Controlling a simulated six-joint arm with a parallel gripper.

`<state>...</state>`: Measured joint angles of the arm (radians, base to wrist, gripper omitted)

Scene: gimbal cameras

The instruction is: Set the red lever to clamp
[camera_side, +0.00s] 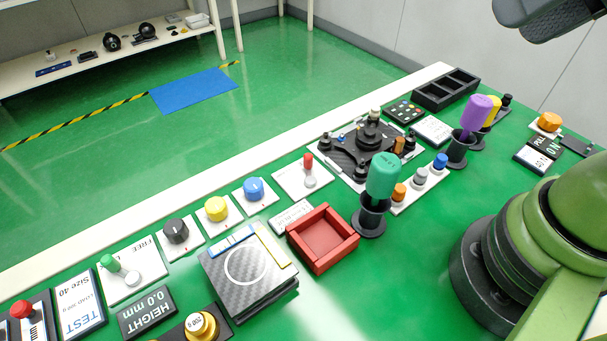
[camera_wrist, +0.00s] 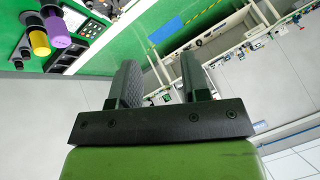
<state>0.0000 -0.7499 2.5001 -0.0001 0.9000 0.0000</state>
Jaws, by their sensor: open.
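The red lever (camera_side: 308,162) stands on a white plate (camera_side: 291,182) near the far edge of the green table in the side view. It has a red knob on a short stem above a pale round pivot, and it leans away toward the far edge. Any label on its plate is too small to read. My gripper shows in the wrist view (camera_wrist: 162,82), with two dark fingers apart and nothing between them. It is raised well away from the lever, and the lever is not visible in the wrist view.
A black drone-like device (camera_side: 368,150) sits right of the lever plate. A blue knob (camera_side: 254,189) is to its left. A red tray (camera_side: 323,239) and a teal-handled tool (camera_side: 383,176) in a black holder stand nearer. A green lever (camera_side: 111,263) is further left.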

